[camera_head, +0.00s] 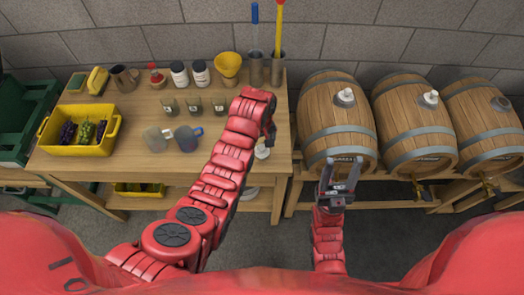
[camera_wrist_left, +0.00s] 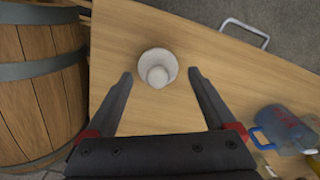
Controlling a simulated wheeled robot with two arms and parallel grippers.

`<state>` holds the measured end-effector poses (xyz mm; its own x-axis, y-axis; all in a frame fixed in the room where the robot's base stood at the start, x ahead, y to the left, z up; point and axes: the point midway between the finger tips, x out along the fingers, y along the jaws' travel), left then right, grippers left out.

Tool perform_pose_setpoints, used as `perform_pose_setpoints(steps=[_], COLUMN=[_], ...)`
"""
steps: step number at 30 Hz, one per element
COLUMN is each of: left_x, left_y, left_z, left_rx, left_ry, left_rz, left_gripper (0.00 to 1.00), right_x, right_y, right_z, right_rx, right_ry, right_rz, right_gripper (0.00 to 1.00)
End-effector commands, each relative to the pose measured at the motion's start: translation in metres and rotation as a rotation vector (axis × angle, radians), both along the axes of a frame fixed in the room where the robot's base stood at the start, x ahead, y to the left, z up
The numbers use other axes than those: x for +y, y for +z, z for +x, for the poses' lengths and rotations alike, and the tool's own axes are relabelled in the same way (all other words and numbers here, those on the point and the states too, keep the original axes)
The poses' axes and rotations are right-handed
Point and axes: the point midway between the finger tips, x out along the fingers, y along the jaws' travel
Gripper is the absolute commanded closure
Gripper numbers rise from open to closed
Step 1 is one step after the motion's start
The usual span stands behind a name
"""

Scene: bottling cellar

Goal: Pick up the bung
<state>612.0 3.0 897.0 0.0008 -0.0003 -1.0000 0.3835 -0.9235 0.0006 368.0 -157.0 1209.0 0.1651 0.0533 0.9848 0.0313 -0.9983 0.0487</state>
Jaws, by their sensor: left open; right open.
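The bung (camera_wrist_left: 157,68) is pale, round and wide-based with a knob on top. It stands on the wooden table near its right edge, and also shows in the head view (camera_head: 262,153), partly hidden by my left arm. My left gripper (camera_head: 268,136) is above it. In the left wrist view, the open fingers of that gripper (camera_wrist_left: 160,74) are on either side of the bung, with a gap to each. My right gripper (camera_head: 343,165) is open and empty in front of the left barrel.
Three barrels (camera_head: 336,125) lie on a rack right of the table (camera_head: 105,165); two have pale stoppers (camera_head: 345,95). Two jugs (camera_head: 187,138), small glasses, a yellow crate (camera_head: 80,147) of grapes and a yellow funnel (camera_head: 229,66) are on the table.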

Motion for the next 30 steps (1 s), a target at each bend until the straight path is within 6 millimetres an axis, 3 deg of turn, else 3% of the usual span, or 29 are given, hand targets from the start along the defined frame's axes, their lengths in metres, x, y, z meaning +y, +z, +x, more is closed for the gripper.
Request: perform_pose_setpoints(steps=[1, 5, 12, 21, 23, 30], left_x=[-0.001, -0.003, -0.003, -0.003, -0.003, -0.003], left_y=[-0.001, -0.015, -0.033, -0.038, -0.038, -0.038], left_z=[-0.001, -0.001, 0.001, 0.001, 0.001, 0.001], left_rx=[0.007, 0.005, 0.001, 0.000, 0.000, 0.000], left_ry=[-0.001, -0.001, 0.000, 0.000, 0.000, 0.000], left_rz=[0.003, 0.002, 0.001, -0.001, 0.000, 0.000], left_gripper=[0.11, 0.11, 0.11, 0.11, 0.18, 0.61], right_x=[0.000, 0.000, 0.000, 0.000, 0.000, 0.000], right_y=[0.010, 0.020, 0.025, 0.025, 0.025, 0.025], right_z=[0.000, 0.000, 0.000, 0.000, 0.000, 0.000], right_rx=[0.000, 0.000, 0.000, 0.000, 0.000, 0.000], right_ry=[0.000, 0.000, 0.000, 0.000, 0.000, 0.000], right_rz=[0.000, 0.000, 0.000, 0.000, 0.000, 0.000], right_gripper=[0.45, 0.45, 0.45, 0.45, 0.45, 0.45])
